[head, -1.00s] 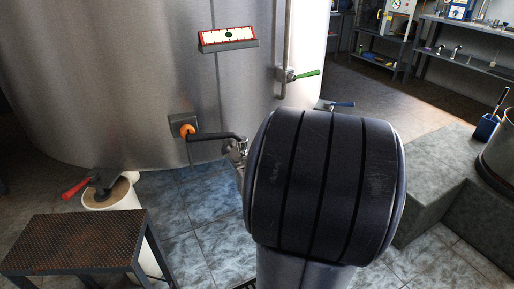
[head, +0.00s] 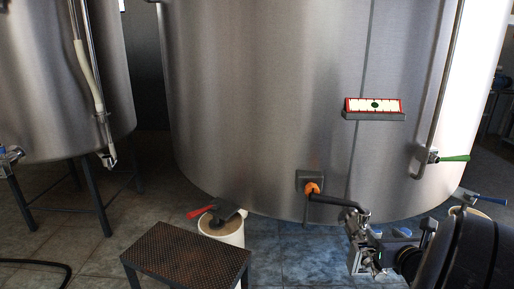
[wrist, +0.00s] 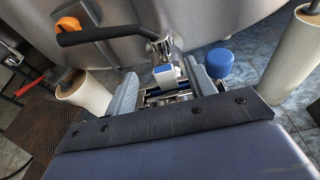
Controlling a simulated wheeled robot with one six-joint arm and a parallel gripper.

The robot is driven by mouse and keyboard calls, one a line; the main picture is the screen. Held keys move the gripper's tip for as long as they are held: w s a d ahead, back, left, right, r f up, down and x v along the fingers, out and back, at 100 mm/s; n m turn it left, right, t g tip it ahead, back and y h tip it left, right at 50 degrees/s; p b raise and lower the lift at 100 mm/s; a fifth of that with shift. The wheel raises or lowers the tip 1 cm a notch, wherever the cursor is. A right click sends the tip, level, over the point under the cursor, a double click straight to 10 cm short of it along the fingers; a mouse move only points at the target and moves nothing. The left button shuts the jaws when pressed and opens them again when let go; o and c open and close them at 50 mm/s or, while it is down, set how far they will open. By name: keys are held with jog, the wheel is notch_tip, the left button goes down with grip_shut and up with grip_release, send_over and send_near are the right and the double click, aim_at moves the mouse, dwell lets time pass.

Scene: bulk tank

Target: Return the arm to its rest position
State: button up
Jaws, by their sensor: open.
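My arm (head: 470,255) reaches in from the lower right of the head view. My gripper (head: 362,258) is near the steel outlet fitting (head: 355,220) at the front of the large tank (head: 270,100). In the wrist view, the two grey fingers of my gripper (wrist: 166,88) stand apart. A small white and blue piece (wrist: 167,76) shows between or just beyond them; I cannot tell whether it touches them. The black lever (wrist: 100,36) with its orange part (wrist: 68,24) lies just beyond the gripper.
A white cylinder (head: 224,234) with a red-handled tool (head: 202,211) stands behind a perforated step (head: 185,252). Another white cylinder (wrist: 293,55) and a blue cap (wrist: 220,62) are close right of the gripper. A second tank (head: 65,90) stands left.

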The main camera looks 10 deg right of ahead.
jog(key=x, duration=0.6)
jog(key=shift+w+r+b, duration=0.15)
jog(key=shift+w+b, duration=0.2)
jog(key=shift+w, duration=0.05)
jog(key=shift+r, duration=0.2)
jog(key=shift+f, duration=0.1)
jog(key=shift+f+b, duration=0.35)
jog(key=shift+f, duration=0.1)
jog(key=p+v, duration=0.3)
jog(key=v, duration=0.8)
jog(key=b+x, duration=0.3)
jog(key=x, duration=0.8)
jog(key=shift+w+f, duration=0.1)
jog(key=shift+f, duration=0.05)
notch_tip(320, 180, up, 4)
jog(key=p, duration=0.3)
jog(key=shift+f, duration=0.2)
notch_tip(320, 180, up, 3)
jog(key=p, duration=0.3)
jog(key=shift+r+p, duration=0.2)
jog(key=shift+p, duration=0.2)
